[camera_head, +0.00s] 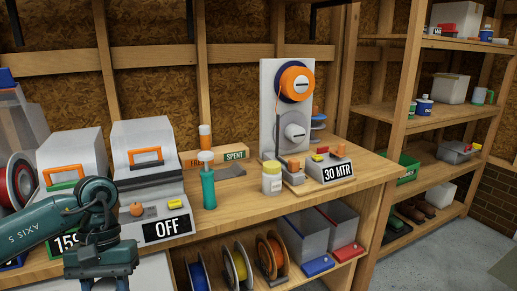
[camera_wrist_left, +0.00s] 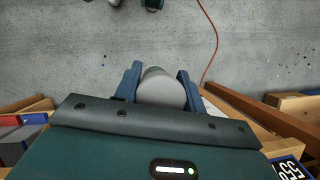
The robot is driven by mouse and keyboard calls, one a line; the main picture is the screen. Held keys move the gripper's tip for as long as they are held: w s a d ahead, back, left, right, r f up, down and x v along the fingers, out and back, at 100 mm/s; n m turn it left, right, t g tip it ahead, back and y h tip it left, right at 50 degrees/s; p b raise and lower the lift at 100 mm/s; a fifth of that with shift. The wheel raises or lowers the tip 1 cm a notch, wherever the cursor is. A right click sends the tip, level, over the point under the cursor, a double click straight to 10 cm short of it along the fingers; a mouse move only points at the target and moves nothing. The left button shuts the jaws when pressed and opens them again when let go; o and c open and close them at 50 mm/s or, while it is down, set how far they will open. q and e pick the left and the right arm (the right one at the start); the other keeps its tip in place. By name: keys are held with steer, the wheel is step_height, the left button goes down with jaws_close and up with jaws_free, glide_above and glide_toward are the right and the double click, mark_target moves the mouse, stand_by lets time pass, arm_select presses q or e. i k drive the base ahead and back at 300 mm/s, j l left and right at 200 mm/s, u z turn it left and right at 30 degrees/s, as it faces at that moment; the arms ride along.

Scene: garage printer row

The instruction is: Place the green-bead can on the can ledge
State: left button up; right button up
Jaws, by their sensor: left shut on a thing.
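My left gripper (camera_wrist_left: 158,76) is shut on a pale grey, round can (camera_wrist_left: 162,92), which sits between its two blue-grey fingers in the left wrist view. A hint of green shows at the can's far edge; its beads and label are not visible. In the head view my left arm comes in from the left, its wrist in front of the printer marked "15"; the fingers and held can do not show there. I cannot tell for certain which surface is the can ledge. My right gripper is not in view.
On the wooden bench (camera_head: 240,207) stand a printer marked "OFF" (camera_head: 150,180), a teal bottle (camera_head: 208,188), a yellow-lidded jar (camera_head: 271,180) and a "30 MTR" unit (camera_head: 331,170). Spools (camera_head: 270,255) and bins (camera_head: 301,231) fill the shelf below. Grey floor (camera_wrist_left: 60,50) lies beneath the held can.

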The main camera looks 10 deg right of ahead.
mark_target(237, 146)
steer(key=i+l+z, duration=0.25)
steer(key=z, duration=0.15)
steer(key=i+l+z, duration=0.1)
steer(key=i+z, duration=0.35)
steer(key=k, duration=0.1)
